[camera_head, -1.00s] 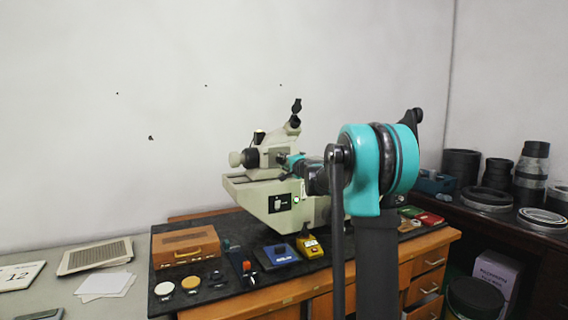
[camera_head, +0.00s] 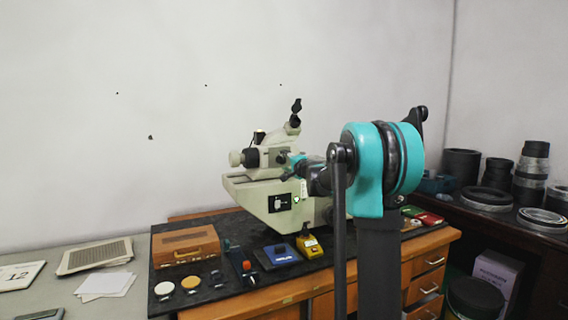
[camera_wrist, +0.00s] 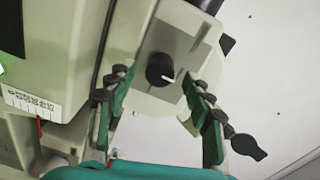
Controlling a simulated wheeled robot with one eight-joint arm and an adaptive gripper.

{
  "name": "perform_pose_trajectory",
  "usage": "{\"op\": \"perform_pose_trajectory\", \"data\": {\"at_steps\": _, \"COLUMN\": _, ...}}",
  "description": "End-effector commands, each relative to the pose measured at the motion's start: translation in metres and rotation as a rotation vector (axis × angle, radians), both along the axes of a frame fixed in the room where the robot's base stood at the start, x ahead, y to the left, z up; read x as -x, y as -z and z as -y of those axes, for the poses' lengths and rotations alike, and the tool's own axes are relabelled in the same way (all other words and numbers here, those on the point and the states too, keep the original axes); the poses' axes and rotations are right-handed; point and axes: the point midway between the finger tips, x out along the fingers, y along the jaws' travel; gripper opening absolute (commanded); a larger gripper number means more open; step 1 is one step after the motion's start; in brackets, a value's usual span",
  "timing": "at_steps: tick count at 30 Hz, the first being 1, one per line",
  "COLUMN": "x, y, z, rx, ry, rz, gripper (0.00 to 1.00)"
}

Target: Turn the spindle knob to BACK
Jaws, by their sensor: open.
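The spindle knob (camera_wrist: 160,69) is a small round black knob with a white pointer mark, set on a pale beige block of the machine. In the wrist view the mark points to the right and slightly down. I cannot read a BACK label near it. My gripper (camera_wrist: 157,86) is open, with one teal-and-black finger on each side of the knob in the picture and nothing between them. I cannot tell how far off the knob is. In the head view the beige machine (camera_head: 248,190) stands on the bench, and the knob is not made out there.
A black lever (camera_wrist: 247,146) sticks out beside the right finger in the wrist view. Dark rings (camera_head: 487,198) stand on the right-hand bench.

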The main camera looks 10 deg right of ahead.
Motion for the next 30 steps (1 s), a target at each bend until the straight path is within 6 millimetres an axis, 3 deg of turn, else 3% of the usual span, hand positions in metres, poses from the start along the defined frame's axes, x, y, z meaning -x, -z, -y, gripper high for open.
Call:
{"op": "perform_pose_trajectory", "data": {"at_steps": 15, "x": 0.088, "y": -0.003, "z": 0.029, "rx": 0.0, "ry": 0.001, "rz": 0.0, "gripper": 0.52}}
{"op": "perform_pose_trajectory", "data": {"at_steps": 21, "x": 0.101, "y": -0.003, "z": 0.033, "rx": 0.0, "ry": 0.001, "rz": 0.0, "gripper": 0.52}}
{"op": "perform_pose_trajectory", "data": {"at_steps": 30, "x": 0.103, "y": -0.003, "z": 0.033, "rx": 0.0, "ry": 0.0, "rz": 0.0, "gripper": 0.52}}
